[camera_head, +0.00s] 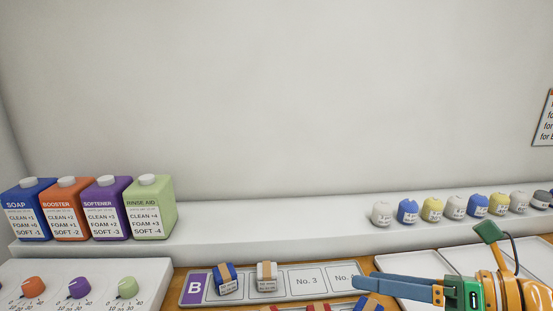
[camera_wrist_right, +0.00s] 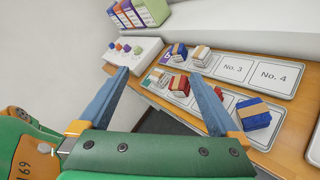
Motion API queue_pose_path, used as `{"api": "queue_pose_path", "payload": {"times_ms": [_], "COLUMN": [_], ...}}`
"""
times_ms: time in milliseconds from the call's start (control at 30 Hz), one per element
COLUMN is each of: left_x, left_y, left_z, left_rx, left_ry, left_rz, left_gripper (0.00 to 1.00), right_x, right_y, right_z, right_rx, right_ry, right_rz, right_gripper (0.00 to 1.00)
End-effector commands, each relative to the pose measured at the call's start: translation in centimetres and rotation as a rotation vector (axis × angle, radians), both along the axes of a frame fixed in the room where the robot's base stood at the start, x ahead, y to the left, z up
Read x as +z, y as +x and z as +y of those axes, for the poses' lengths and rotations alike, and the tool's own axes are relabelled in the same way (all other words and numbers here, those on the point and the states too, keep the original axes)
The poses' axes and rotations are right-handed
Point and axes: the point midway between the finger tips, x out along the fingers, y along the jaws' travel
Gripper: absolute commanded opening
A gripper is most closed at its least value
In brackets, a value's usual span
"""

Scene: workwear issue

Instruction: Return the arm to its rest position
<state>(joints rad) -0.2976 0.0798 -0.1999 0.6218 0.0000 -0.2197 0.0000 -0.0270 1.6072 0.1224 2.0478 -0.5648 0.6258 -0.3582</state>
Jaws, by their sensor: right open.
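My right gripper (camera_head: 362,288) comes in from the lower right of the head view, its blue fingers pointing left over the front of the board area. In the right wrist view the gripper (camera_wrist_right: 165,92) is open, with its two blue fingers apart and nothing between them. The wooden table (camera_wrist_right: 205,153) lies below the fingers. My left gripper is in neither view.
Tray B (camera_head: 322,287) holds a blue bundle (camera_head: 225,279) and a white bundle (camera_head: 267,276); its No. 3 place is bare. Several bottles, including soap (camera_head: 29,209), stand left on the shelf (camera_head: 270,222). Small pouches (camera_head: 408,211) line its right. A dial panel (camera_head: 98,270) stands lower left.

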Motion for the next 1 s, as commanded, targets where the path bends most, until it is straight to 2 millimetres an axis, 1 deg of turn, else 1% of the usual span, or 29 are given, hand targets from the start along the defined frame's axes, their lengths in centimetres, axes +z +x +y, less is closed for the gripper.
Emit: {"api": "queue_pose_path", "payload": {"times_ms": [33, 67, 133, 167, 233, 267, 300, 367, 400, 467, 500, 567, 600, 667, 700, 833, 867, 900, 967, 1000], "left_x": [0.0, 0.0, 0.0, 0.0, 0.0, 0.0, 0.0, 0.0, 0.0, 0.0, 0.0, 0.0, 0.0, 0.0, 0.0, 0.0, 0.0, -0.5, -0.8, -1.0], "left_y": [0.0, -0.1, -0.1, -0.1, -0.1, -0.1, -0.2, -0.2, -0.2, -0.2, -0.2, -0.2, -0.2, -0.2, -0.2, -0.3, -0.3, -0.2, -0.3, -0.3], "left_z": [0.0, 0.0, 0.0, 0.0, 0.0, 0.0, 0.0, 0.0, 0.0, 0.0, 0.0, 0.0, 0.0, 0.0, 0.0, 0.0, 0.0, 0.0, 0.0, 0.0], "left_rx": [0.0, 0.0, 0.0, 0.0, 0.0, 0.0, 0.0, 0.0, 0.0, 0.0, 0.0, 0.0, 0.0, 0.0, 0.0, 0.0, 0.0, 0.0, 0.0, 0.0], "left_ry": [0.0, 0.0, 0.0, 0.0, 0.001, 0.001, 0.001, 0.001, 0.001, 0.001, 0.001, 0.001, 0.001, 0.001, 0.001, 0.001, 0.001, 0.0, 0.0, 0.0], "left_rz": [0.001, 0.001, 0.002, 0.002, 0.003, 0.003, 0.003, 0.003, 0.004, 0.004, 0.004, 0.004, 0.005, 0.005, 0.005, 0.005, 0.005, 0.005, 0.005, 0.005], "left_gripper": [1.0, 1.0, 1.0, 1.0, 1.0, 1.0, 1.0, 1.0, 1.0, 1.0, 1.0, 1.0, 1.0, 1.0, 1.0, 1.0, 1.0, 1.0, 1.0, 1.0], "right_x": [0.1, 0.2, -0.1, -0.6, -3.1, -5.1, -8.6, -13.8, -16.8, -20.6, -22.8, -25.4, -26.8, -28.6, -29.5, -31.3, -31.5, -33.6, -36.1, -37.8], "right_y": [0.9, 1.6, 3.3, 4.0, 5.3, 5.6, 5.2, 3.6, 2.2, -0.2, -1.9, -4.5, -6.1, -8.6, -10.2, -15.2, -16.4, -16.1, -15.8, -15.7], "right_z": [0.2, 0.1, -1.0, -1.8, -4.5, -5.9, -7.6, -9.2, -9.5, -9.3, -8.9, -7.9, -7.1, -5.7, -4.8, -1.3, -0.5, -0.6, -0.6, -0.6], "right_rx": [-0.069, -0.124, -0.279, -0.36, -0.601, -0.73, -0.916, -1.168, -1.309, -1.491, -1.6, -1.746, -1.835, -1.959, -2.035, -2.261, 2.262, 2.277, 2.29, 2.296], "right_ry": [0.146, 0.24, 0.481, 0.593, 0.881, 1.01, 1.174, 1.35, 1.429, 1.509, 1.544, 1.581, 1.593, 1.603, 1.599, 1.56, -1.511, -1.494, -1.479, -1.466], "right_rz": [0.022, 0.039, 0.098, 0.134, 0.259, 0.332, 0.445, 0.607, 0.703, 0.833, 0.914, 1.026, 1.099, 1.204, 1.269, 1.486, -1.503, -1.496, -1.493, -1.491], "right_gripper": [0.98, 0.98, 0.98, 0.98, 0.98, 0.98, 0.98, 0.98, 0.98, 0.98, 0.98, 0.98, 0.98, 0.98, 0.98, 0.98, 0.98, 0.98, 0.98, 0.98]}}
